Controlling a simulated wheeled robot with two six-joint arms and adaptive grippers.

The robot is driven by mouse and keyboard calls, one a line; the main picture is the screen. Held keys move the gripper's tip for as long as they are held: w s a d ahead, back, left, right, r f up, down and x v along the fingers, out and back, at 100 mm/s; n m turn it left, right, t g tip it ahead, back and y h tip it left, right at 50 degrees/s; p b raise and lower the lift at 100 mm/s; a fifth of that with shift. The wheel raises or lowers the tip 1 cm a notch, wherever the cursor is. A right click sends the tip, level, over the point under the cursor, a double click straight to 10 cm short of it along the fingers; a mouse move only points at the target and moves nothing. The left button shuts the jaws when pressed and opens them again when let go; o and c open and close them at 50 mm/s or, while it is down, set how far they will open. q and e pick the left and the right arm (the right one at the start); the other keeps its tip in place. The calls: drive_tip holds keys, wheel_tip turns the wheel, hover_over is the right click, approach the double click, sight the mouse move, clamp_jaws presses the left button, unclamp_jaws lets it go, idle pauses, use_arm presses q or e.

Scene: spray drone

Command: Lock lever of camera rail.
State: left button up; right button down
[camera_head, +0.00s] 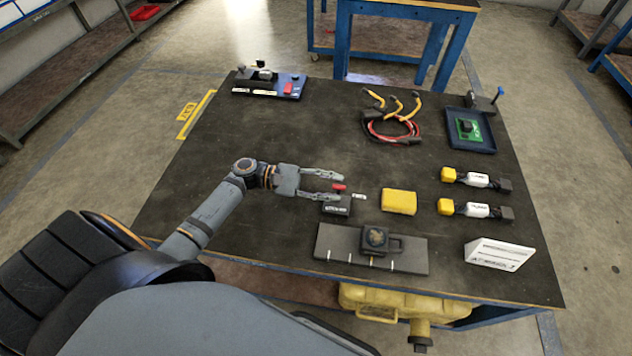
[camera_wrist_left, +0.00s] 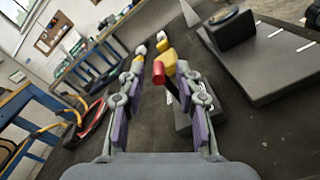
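The lever with a red knob (camera_head: 339,187) rises from a small black labelled block (camera_head: 337,207) on the table. In the left wrist view the red knob (camera_wrist_left: 158,72) stands between the finger ends on a dark tilted stem. My left gripper (camera_head: 332,185) is open around the lever, one finger on either side. I cannot tell whether a finger touches it. The camera rail, a dark grey plate (camera_head: 335,245) with white ticks, lies nearer the front edge and carries a square black camera block (camera_head: 376,239). The right gripper is in neither view.
A yellow block (camera_head: 399,201) lies just right of the lever. Two yellow-capped bottles (camera_head: 478,178) and a white wedge sign (camera_head: 499,254) are farther right. Cables (camera_head: 391,124), a blue tray (camera_head: 471,137) and a blue fixture (camera_head: 288,88) are at the back. The left table area is clear.

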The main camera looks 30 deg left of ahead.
use_arm(q)
drive_tip(key=v, duration=0.6)
drive_tip(key=shift+r, duration=0.1)
